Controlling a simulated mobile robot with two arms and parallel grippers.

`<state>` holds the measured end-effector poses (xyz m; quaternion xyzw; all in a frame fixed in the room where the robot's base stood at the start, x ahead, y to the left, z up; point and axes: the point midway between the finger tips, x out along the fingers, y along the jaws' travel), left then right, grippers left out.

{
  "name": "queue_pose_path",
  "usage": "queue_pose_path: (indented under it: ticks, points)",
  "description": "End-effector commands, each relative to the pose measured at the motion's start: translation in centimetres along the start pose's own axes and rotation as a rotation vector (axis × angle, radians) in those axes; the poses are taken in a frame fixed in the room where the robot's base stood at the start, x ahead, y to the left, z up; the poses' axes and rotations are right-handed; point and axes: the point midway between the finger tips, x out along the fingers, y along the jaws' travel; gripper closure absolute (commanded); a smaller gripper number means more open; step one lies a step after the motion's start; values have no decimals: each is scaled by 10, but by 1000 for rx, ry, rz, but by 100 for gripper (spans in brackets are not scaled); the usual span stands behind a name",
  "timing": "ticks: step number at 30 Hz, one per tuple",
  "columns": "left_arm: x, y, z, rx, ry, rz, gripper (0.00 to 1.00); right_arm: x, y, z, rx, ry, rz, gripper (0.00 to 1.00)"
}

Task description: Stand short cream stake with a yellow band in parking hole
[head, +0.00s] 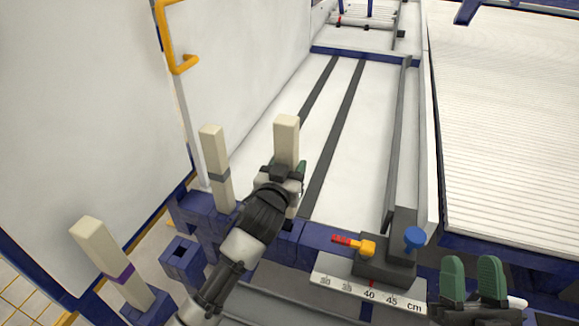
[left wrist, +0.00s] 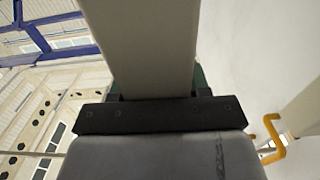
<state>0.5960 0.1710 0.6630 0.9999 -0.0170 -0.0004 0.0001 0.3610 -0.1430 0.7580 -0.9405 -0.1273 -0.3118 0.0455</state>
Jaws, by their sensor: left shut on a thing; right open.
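My left gripper (head: 288,170) is shut on an upright cream stake (head: 286,137), at the front end of the long white bed. No yellow band shows on it; the gripper and wrist cover its middle. I cannot tell whether its lower end sits in a hole in the blue rail (head: 286,238) behind my arm. In the left wrist view the cream stake (left wrist: 143,45) rises between the fingers. A blue square socket with an empty hole (head: 183,257) stands at the lower left. My right gripper (head: 471,280) is open and empty at the lower right.
A cream stake with a grey band (head: 215,160) stands left of the held one. A purple-banded stake (head: 101,250) leans in a blue socket further left.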

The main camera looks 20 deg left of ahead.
Motion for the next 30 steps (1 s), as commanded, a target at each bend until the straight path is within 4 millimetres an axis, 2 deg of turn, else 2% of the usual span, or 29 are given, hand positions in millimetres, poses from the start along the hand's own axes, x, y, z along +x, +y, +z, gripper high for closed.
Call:
queue_pose_path:
  ticks: [14, 30]
  points:
    - [0, 0, -16, 0, 3, 0, 87, -6, 7, 36, -13, -318, 15, 57]
    - [0, 0, -30, 0, 3, 0, 87, -31, 15, 71, -22, -672, 35, 57]
